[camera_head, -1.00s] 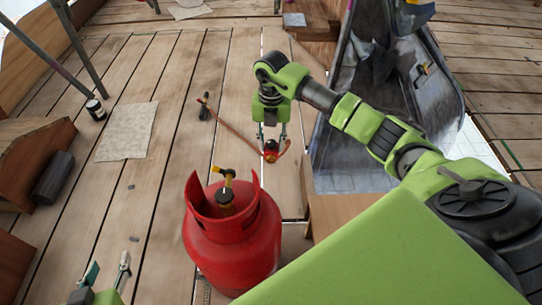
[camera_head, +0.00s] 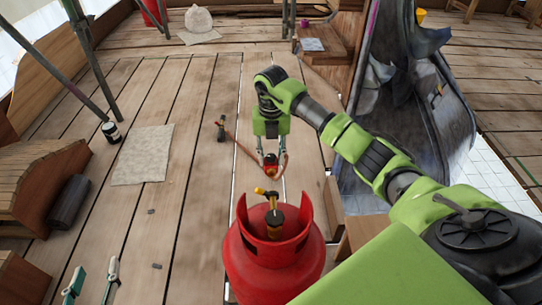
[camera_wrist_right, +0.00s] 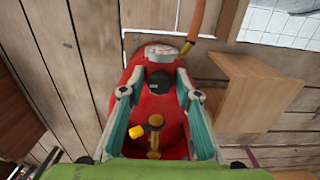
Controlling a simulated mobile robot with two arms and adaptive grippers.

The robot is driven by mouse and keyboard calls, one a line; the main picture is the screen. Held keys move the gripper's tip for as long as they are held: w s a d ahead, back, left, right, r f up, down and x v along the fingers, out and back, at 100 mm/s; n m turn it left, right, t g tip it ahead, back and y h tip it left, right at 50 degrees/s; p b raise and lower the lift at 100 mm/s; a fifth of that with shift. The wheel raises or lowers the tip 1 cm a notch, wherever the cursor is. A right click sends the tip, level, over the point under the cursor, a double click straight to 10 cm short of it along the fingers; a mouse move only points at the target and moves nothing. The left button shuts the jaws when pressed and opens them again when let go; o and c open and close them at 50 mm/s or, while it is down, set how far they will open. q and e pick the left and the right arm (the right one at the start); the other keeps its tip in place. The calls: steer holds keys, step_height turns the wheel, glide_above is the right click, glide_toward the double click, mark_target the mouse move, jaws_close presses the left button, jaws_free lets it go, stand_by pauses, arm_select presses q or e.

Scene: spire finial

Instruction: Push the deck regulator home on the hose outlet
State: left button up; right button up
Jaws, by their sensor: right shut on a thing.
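The cylinder's brass valve (camera_head: 274,215) has a yellow knob (camera_wrist_right: 136,132) and stands inside the collar, apart from the regulator in the head view. I cannot tell which part is the hose outlet. My left gripper (camera_head: 94,282) is open and empty at lower left.
A wooden box (camera_wrist_right: 250,95) stands right of the cylinder.

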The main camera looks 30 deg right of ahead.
mark_target(272, 170)
steer(key=shift+s+a+r+p, duration=0.1)
steer(key=shift+s+a+p, duration=0.3)
steer(key=shift+s, duration=0.2)
steer(key=shift+s+a+p, duration=0.3)
steer(key=shift+s+a, duration=0.05)
steer(key=shift+s, duration=0.25)
steer(key=shift+s+a, duration=0.4)
steer(key=shift+s, duration=0.2)
arm_select(q)
steer(key=s+a+f+g+y+p, duration=0.1)
steer(key=s+a+f+g, duration=0.3)
steer(key=s+f, duration=0.5)
steer(key=shift+s+g+y, duration=0.4)
steer(key=shift+s+g, duration=0.05)
steer(key=shift+g, duration=0.85)
arm_select(e)
steer(key=shift+s+a, duration=0.35)
steer(key=shift+s, duration=0.25)
arm_select(q)
steer(key=shift+s, duration=0.3)
steer(key=shift+s+a+f+n+g, duration=0.2)
steer(key=shift+s+f+g, duration=0.15)
steer(key=shift+s, duration=0.3)
steer(key=shift+s+a+f+n+g, duration=0.1)
steer(key=shift+s+a+f+g, duration=0.2)
steer(key=shift+s, duration=0.3)
steer(key=shift+w+d+r+p, duration=0.1)
steer(key=shift+w+r+p, duration=0.15)
steer(key=shift+w+p, duration=0.05)
